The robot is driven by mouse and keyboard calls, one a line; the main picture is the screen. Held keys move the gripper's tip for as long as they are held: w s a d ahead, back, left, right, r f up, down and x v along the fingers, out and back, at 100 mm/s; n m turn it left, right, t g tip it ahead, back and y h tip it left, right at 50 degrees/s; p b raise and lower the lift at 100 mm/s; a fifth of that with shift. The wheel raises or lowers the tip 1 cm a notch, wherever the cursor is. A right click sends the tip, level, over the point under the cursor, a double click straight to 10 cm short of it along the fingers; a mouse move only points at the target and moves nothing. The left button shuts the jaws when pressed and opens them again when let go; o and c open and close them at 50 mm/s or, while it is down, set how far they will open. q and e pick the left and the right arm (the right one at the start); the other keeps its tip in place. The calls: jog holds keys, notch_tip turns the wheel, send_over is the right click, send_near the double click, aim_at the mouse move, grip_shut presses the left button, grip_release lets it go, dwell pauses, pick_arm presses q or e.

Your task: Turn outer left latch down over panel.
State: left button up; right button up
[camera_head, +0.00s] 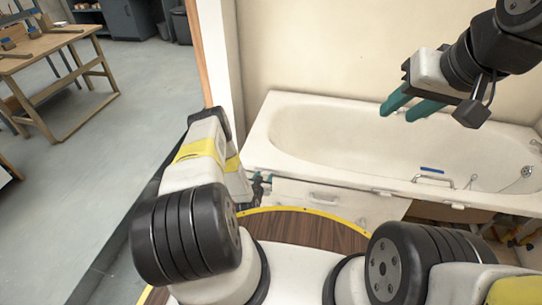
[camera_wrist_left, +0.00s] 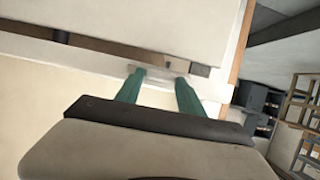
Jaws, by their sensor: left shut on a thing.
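The white tub panel (camera_head: 290,191) stands under the front rim of the bathtub (camera_head: 345,145). In the left wrist view the panel (camera_wrist_left: 130,25) fills the top left. A small light metal latch (camera_wrist_left: 168,67) lies at its edge, between the teal fingertips. My left gripper (camera_head: 262,182) is low at the tub's left front corner, mostly hidden behind my own arm. In the wrist view the left gripper (camera_wrist_left: 160,78) is shut on the latch, with its fingers on either side. My right gripper (camera_head: 410,104) hangs over the tub, open and empty.
A wooden post (camera_head: 190,45) and wall end stand beside the tub's left end. An open gap (camera_head: 440,212) shows under the tub's right part. A wooden workbench (camera_head: 60,75) stands far left, with clear floor (camera_head: 85,155) between.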

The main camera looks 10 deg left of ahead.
pick_arm(q)
jog(key=shift+a+h, duration=0.1)
jog(key=shift+h, duration=0.2)
jog(key=n, duration=0.1)
jog(key=n+h, duration=0.1)
jog(key=n, duration=0.1)
jog(key=shift+a+h, duration=0.3)
jog(key=shift+a+f+n+t+h, duration=0.3)
jog(key=shift+n+h, duration=0.45)
jog(key=shift+n, duration=0.75)
jog(key=shift+d+f+n+t+h, duration=0.15)
jog(key=shift+n+t+h, duration=0.45)
jog(key=shift+n, duration=0.9)
jog(key=shift+a+f+n+t+h, duration=0.25)
jog(key=shift+n+h, duration=0.6)
jog(key=shift+n, duration=0.65)
jog(key=o, duration=1.4)
jog(key=shift+c, duration=0.2)
